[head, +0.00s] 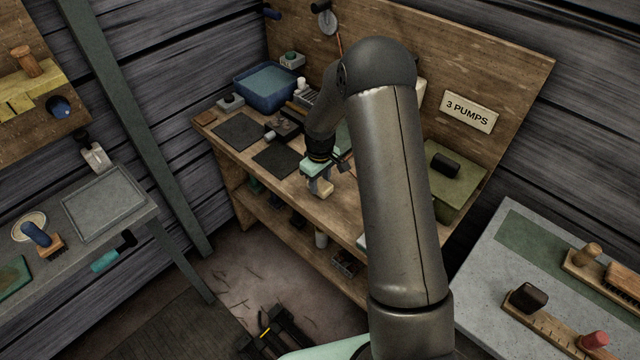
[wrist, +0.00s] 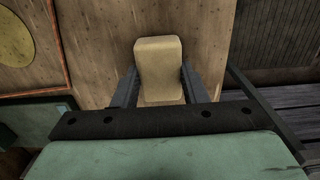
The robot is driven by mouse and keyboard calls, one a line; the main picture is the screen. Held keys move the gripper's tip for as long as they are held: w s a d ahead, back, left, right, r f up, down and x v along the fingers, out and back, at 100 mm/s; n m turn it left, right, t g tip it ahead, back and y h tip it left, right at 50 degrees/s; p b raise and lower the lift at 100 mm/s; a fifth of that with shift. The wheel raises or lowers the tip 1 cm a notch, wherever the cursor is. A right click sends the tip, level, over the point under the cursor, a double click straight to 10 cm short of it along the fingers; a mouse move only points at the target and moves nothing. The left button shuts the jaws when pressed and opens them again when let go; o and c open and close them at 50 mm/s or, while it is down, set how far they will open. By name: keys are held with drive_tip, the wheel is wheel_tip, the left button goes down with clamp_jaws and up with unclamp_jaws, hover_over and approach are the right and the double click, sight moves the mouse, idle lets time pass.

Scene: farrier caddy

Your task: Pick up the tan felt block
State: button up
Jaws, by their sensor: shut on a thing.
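The tan felt block (wrist: 158,62) is between the two fingers of my gripper (wrist: 158,88) in the wrist view, with a finger against each side. It is a pale tan block with rounded edges. In the head view the block (head: 322,188) shows small below my gripper (head: 320,184), over the front part of the wooden bench. My gripper is shut on it. I cannot tell from these views whether the block touches the bench top or is clear of it. My arm hides part of the bench.
The wooden bench (head: 345,205) holds dark mats (head: 238,132), a blue basin (head: 265,86) and a green box (head: 452,178). A grey table (head: 570,310) with brushes stands at the right. Another grey table (head: 75,225) stands at the left. A sign board rises behind the bench.

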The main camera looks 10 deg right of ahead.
sight(320, 183)
drive_tip(key=shift+r, duration=0.15)
drive_tip(key=shift+r, duration=0.25)
wheel_tip(320, 183, up, 2)
drive_tip(key=shift+r+b, duration=0.15)
drive_tip(key=shift+b, duration=0.2)
drive_tip(key=s+a+r+b, duration=0.3)
drive_tip(key=s+a+r, duration=0.3)
drive_tip(key=s+r, duration=0.4)
drive_tip(key=shift+s+a+b, duration=0.2)
drive_tip(key=shift+s+b, duration=0.2)
drive_tip(key=shift+s, duration=0.85)
